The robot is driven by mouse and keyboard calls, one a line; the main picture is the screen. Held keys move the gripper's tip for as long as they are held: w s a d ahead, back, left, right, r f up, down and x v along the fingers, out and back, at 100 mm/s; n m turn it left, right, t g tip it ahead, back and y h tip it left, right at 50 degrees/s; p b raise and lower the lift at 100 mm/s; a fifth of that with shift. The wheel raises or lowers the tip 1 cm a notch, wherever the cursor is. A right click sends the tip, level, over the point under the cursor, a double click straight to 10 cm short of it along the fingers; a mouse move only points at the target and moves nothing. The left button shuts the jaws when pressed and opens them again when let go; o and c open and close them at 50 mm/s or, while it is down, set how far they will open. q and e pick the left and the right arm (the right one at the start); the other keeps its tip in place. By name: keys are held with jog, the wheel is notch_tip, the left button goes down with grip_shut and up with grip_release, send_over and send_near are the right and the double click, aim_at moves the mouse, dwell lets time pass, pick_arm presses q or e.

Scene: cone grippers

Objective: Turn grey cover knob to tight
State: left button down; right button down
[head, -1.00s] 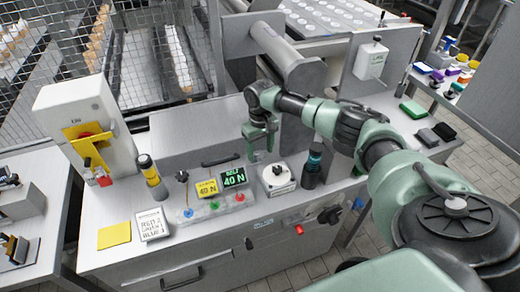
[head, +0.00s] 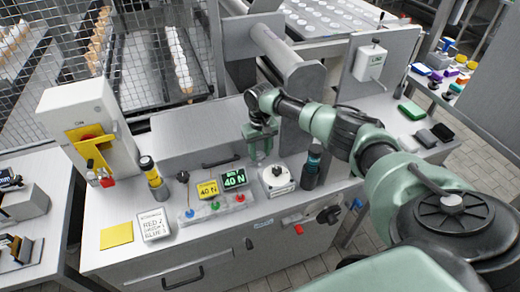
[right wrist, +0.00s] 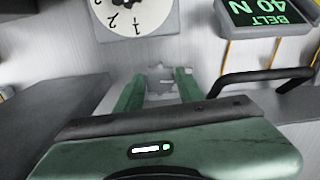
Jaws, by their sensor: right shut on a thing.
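My right gripper (right wrist: 160,88) has its two green fingers on either side of a small grey lobed knob (right wrist: 160,77) in the right wrist view and is shut on it. The knob sits low against the grey metal surface, partly hidden by the fingers and palm. No tight mark shows beside it. In the head view the right gripper (head: 263,152) points down at the back of the bench, between the grey box and the dial, and the knob is hidden there. My left gripper is in neither view.
A white numbered dial (head: 277,177), a dark bottle-like post (head: 311,170) and a green "40 N" display (head: 235,178) stand close in front of the gripper. A black handle (right wrist: 265,78) lies near its fingers. A grey box (head: 196,135) is to the left.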

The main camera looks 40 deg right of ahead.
jog(key=m+p, duration=0.3)
jog(key=shift+r, duration=0.25)
jog(key=m+p, duration=0.3)
jog(key=m, duration=0.2)
jog(key=m+p, duration=0.2)
jog(key=m, duration=0.2)
jog(key=shift+w+f, duration=0.1)
jog(key=shift+m+p, duration=0.4)
jog(key=shift+m, duration=1.7)
jog(key=shift+d, duration=0.1)
jog(key=c, duration=0.9)
grip_release()
